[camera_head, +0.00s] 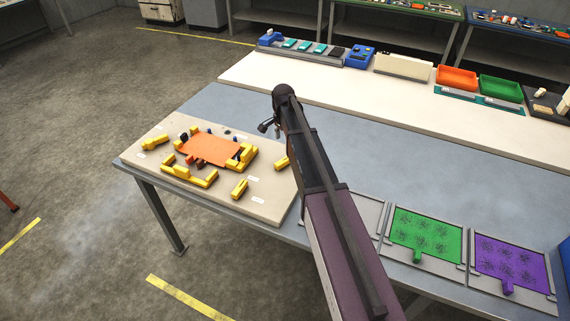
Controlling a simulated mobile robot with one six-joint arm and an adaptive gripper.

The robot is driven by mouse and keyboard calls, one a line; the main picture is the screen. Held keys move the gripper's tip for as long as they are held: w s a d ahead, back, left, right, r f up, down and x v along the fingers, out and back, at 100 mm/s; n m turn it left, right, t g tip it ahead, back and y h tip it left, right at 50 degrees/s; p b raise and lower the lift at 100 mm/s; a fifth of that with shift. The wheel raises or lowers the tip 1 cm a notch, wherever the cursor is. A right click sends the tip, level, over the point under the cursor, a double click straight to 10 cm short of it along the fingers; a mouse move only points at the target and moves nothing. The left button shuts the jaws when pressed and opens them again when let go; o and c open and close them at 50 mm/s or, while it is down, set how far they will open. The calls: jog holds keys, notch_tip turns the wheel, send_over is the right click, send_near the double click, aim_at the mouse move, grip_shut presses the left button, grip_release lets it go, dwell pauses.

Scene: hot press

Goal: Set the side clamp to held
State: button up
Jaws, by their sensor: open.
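An orange plate (212,149) lies on a beige board (210,192) at the left end of the table. Yellow clamp-like parts stand around it: a long one (190,176) at its front edge, one (243,157) at its right, and smaller ones (240,188) farther out. I cannot tell which is the side clamp. My gripper (268,127) is above the table, right of and beyond the orange plate. It looks small and dark, with nothing seen in it, apart from the yellow parts. My arm hides part of the board's right side.
Green (427,234) and purple (512,264) panels lie at the front right. A raised white shelf (330,91) behind carries a blue device (361,56), an orange tray (456,78) and a green tray (500,88). The grey table (400,160) between is clear.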

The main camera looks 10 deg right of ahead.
aim_at(283, 160)
jog(key=shift+f+b, duration=5.4)
jog(key=shift+f, duration=0.3)
grip_shut()
